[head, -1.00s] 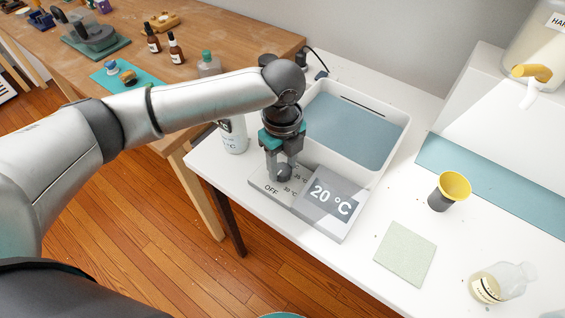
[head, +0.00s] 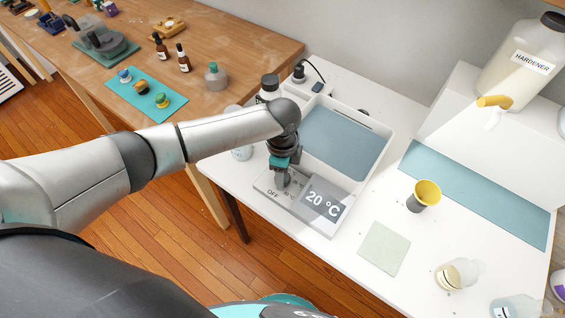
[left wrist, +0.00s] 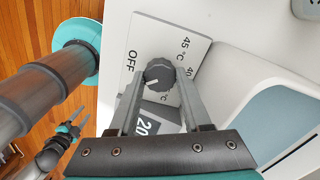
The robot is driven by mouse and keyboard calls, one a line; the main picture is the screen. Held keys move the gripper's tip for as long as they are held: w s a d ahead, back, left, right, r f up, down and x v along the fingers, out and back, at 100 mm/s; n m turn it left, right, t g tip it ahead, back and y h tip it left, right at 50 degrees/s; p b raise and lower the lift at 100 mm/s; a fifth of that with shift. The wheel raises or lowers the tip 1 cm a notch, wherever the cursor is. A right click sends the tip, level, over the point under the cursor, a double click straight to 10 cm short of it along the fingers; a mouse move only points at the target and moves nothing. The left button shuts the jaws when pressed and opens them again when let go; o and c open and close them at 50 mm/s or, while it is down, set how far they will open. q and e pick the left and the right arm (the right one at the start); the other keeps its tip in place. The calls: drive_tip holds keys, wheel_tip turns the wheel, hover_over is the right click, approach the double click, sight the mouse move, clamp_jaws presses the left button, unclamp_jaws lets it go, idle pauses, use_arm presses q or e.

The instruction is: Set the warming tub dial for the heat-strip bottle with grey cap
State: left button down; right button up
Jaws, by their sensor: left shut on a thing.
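The warming tub (head: 377,160) is a white basin with blue-grey water. Its control panel (head: 262,183) has a display (head: 322,203) reading 20 °C. My left gripper (head: 281,182) is shut on the dark dial (left wrist: 158,74), pointing down over the panel. In the left wrist view the dial's white mark points left and slightly down; OFF, 45 and 40 show around it. A white bottle (head: 241,153) stands behind my left arm, its cap and most of its label hidden. My right gripper (left wrist: 76,128) is small at lower left in the left wrist view, its fingers apart and empty.
A dark-capped bottle (head: 269,88) stands behind the tub's left corner. A yellow-lined cup (head: 423,196), a pale green mat (head: 384,248) and clear bottles (head: 456,274) occupy the white table. A hardener container (head: 520,62) stands at right. The wooden table (head: 215,38) is at left.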

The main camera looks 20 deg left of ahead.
use_arm(q)
drive_tip(key=shift+n+p, duration=1.9)
drive_tip(key=shift+n, duration=0.2)
drive_tip(key=shift+c, duration=1.8)
unclamp_jaws()
drive_tip(key=shift+r, duration=0.1)
wheel_tip(320, 180, up, 15)
drive_tip(key=p, duration=0.3)
